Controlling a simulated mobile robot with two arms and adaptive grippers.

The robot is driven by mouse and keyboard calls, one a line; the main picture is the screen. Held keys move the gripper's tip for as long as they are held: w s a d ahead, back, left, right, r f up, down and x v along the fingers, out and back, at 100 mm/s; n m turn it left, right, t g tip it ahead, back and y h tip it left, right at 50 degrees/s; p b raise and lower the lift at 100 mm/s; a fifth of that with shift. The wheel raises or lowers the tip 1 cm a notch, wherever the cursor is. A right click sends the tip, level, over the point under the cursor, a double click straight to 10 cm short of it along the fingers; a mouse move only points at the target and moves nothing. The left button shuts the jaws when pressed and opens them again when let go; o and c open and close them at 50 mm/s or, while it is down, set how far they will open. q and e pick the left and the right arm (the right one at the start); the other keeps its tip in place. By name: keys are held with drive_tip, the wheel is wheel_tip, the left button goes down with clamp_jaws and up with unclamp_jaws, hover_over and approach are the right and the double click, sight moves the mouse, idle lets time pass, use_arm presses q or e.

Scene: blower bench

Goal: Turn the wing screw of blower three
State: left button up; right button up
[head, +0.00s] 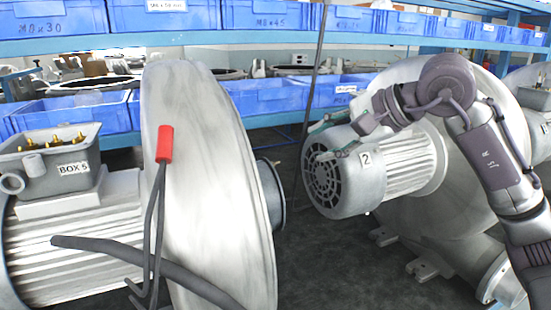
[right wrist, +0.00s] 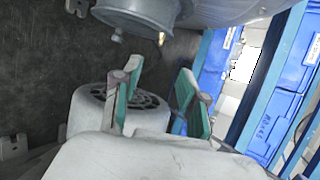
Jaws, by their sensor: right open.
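My right gripper (head: 326,138) is open and empty. Its teal fingertips are beside the dark fan grille of the motor labelled 2 (head: 345,185) in the head view. In the right wrist view the open fingers (right wrist: 157,100) stand apart, with a motor's grille (right wrist: 143,99) behind them. A small brass-coloured part (right wrist: 162,38) hangs under a grey cylindrical body (right wrist: 140,12) there; I cannot tell whether it is a wing screw. No label 3 is readable. Part of another blower (head: 541,100) shows at the right edge, its label unreadable. My left gripper is not in view.
A large blower housing (head: 190,200) fills the left, with a motor and a terminal box (head: 60,165) marked BOX 5. Shelves with blue bins (head: 280,97) run behind. Dark floor (head: 310,250) shows between the blowers.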

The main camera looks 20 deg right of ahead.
sight(273, 164)
drive_tip(key=p+x, duration=0.1)
drive_tip(key=x, duration=1.1)
drive_tip(key=shift+a, duration=0.15)
drive_tip(key=shift+s, duration=0.1)
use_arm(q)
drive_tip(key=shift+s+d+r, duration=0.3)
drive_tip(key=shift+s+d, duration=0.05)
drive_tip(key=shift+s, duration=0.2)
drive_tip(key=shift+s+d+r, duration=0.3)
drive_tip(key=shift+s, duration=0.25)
use_arm(e)
clamp_jaws()
